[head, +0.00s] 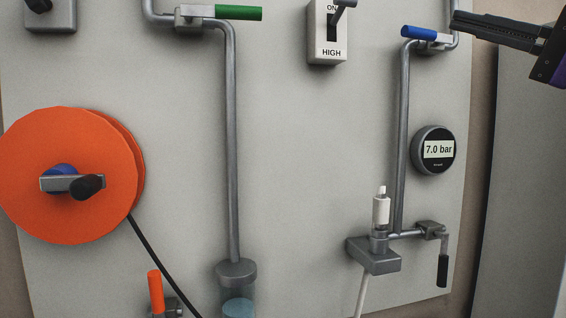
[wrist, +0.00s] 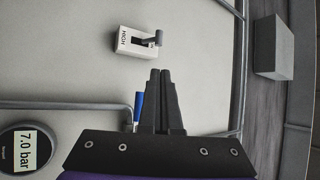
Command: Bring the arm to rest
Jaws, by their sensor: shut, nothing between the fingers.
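My gripper (head: 457,22) is at the top right of the head view, in front of the panel. Its black fingers point left, with the tips close to the blue valve handle (head: 418,33) in the picture; I cannot tell whether they touch it. In the wrist view my gripper (wrist: 160,74) has its two fingers together with nothing between them. The blue handle (wrist: 139,106) shows there just left of the fingers, partly hidden by them.
The grey panel (head: 300,170) carries a switch box (head: 328,47), a gauge (head: 433,150) reading 7.0 bar, a green handle (head: 238,13), an orange reel (head: 70,130), an orange handle (head: 156,291), a black-handled valve (head: 442,270) and a white tube fitting (head: 381,210). Metal pipes run between them.

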